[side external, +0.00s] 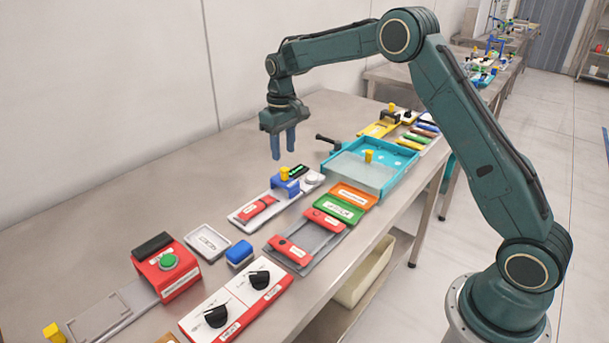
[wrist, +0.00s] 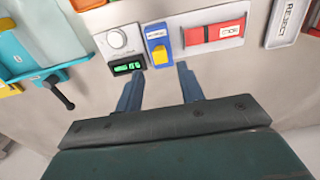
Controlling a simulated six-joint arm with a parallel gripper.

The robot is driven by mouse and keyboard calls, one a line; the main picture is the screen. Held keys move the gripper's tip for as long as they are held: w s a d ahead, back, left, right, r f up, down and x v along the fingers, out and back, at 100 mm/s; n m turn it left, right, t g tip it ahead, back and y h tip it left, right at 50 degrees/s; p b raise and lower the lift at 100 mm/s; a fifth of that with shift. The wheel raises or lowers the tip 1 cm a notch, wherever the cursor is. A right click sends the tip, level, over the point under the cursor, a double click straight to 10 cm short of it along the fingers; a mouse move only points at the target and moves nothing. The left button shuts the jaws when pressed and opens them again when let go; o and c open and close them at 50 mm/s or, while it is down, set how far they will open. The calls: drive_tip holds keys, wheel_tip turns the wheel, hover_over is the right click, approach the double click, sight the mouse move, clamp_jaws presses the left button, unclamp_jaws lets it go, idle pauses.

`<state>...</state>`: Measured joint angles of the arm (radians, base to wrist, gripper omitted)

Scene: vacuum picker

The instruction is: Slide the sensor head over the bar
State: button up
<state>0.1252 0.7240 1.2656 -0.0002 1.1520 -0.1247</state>
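The sensor head appears to be the blue block with a yellow knob (side external: 285,184) on a pale plate; it also shows in the wrist view (wrist: 157,39). The bar appears to be the red labelled piece (side external: 258,207) on the same plate, beside the blue block and apart from it; it also shows in the wrist view (wrist: 216,33). My gripper (side external: 283,154) is open and empty, fingers pointing down, above the blue block. In the wrist view its fingertips (wrist: 160,70) are spread, with the yellow knob just beyond and between them.
A green-lit display (wrist: 128,67) and a round white dial (wrist: 117,39) sit beside the blue block. A teal tray (side external: 389,187) with a dark handle stands to the right. A grey REJECT tray (side external: 208,241) lies left. The bench behind the plate is clear.

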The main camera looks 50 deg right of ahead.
sight(284, 170)
drive_tip(key=shift+f, duration=3.3)
drive_tip(key=shift+c, duration=0.5)
clamp_jaws()
